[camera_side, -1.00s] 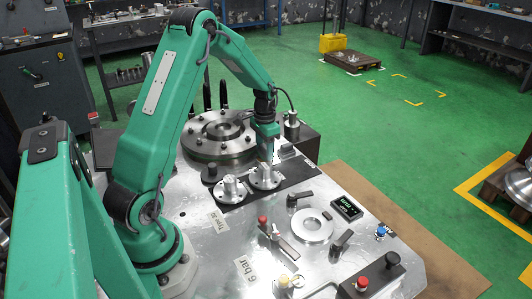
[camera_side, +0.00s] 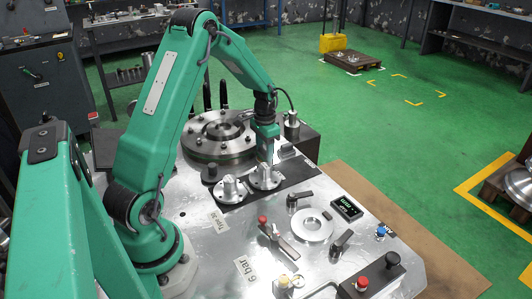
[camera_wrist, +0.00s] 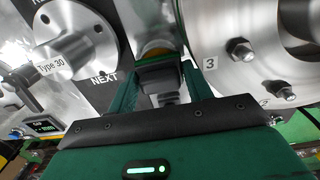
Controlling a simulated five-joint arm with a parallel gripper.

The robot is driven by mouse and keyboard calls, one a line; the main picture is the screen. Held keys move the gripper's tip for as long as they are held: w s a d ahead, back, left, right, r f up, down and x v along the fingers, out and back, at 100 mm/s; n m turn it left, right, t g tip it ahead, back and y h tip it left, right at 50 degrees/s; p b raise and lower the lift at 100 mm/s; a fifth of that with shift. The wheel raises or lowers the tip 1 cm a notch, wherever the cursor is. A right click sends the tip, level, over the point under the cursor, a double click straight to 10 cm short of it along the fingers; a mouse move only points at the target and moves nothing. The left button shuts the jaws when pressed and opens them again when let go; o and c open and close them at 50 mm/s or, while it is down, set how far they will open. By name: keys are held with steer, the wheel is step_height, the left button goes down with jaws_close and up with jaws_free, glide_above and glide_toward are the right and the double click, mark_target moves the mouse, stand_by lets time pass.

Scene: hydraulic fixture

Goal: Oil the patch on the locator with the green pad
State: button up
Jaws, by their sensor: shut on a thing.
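My gripper (camera_side: 266,157) points down beside the rear flanged steel hub on the black strip. In the wrist view its green fingers (camera_wrist: 160,85) are shut on a dark grey stepped block (camera_wrist: 160,76).
Two flanged hubs, one at the front (camera_side: 230,190) and one at the rear (camera_side: 264,178), stand on a black strip. Nearer are a steel ring (camera_side: 313,226) with black clamp handles, a small display (camera_side: 346,208) and a button box (camera_side: 372,277).

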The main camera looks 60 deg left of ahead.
mark_target(265, 147)
steer(key=shift+f, duration=0.4)
stand_by(1.5)
steer(key=shift+r, duration=3.55)
steer(key=d+r, duration=0.5)
steer(key=d, duration=0.6)
steer(key=s+d+r, duration=0.1)
steer(key=d+r, duration=0.4)
steer(key=d, duration=0.7)
steer(key=shift+d+r, duration=0.3)
steer(key=shift+r, duration=0.05)
steer(key=shift+s+f, duration=0.1)
